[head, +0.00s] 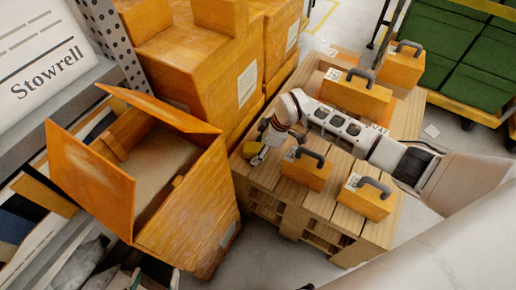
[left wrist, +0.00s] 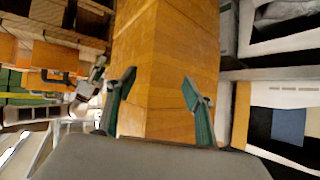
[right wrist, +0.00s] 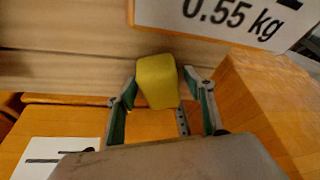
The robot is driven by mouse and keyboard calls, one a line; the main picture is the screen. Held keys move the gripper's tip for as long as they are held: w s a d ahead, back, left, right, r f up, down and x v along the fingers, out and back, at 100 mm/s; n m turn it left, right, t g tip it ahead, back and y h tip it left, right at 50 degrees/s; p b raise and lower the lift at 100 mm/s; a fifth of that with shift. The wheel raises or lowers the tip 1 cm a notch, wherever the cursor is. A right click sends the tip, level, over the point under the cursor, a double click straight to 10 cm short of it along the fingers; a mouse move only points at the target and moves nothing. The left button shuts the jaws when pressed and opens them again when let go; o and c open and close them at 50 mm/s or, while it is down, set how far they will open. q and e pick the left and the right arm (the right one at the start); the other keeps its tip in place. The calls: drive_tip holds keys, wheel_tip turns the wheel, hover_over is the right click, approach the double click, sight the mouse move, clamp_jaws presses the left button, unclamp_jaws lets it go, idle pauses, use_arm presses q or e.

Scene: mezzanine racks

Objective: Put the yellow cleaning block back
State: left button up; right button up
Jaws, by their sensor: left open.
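The yellow cleaning block (right wrist: 157,80) sits between the two fingers of my right gripper (right wrist: 160,75), which close on its sides. In the head view the block (head: 252,149) and the right gripper (head: 262,141) are at the left edge of the wooden pallet stack, beside the big orange boxes. I cannot tell whether the block touches anything below. My left gripper (left wrist: 160,78) is open and empty, facing an orange box (left wrist: 165,60) in the left wrist view.
An open orange carton (head: 190,215) with raised flaps stands at left. Several handled orange boxes (head: 306,168) stand on the pallet stack (head: 338,212). Stacked orange boxes (head: 205,65) are behind. A "0.55 kg" sign (right wrist: 235,18) is close to the block. Green crates (head: 455,50) stand at back right.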

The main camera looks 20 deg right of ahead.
sight(257, 146)
drive_tip(key=v, duration=0.2)
drive_tip(key=p+v, duration=0.1)
drive_tip(key=v, duration=0.1)
drive_tip(key=shift+w+a+r+p, duration=0.1)
drive_tip(key=shift+w+a+p, duration=0.1)
drive_tip(key=shift+w+p, duration=0.15)
use_arm(q)
drive_tip(key=a+p, duration=0.1)
drive_tip(key=s+a+p, duration=0.1)
drive_tip(key=p, duration=0.1)
drive_tip(key=shift+s+a+f+y, duration=0.15)
drive_tip(key=shift+a+f+y, duration=0.25)
use_arm(e)
drive_tip(key=v, duration=0.8)
drive_tip(key=shift+s+d, duration=0.15)
drive_tip(key=shift+s, duration=0.2)
use_arm(q)
drive_tip(key=shift+w+r, duration=0.15)
drive_tip(key=shift+w, duration=0.1)
use_arm(e)
drive_tip(key=shift+r, duration=0.1)
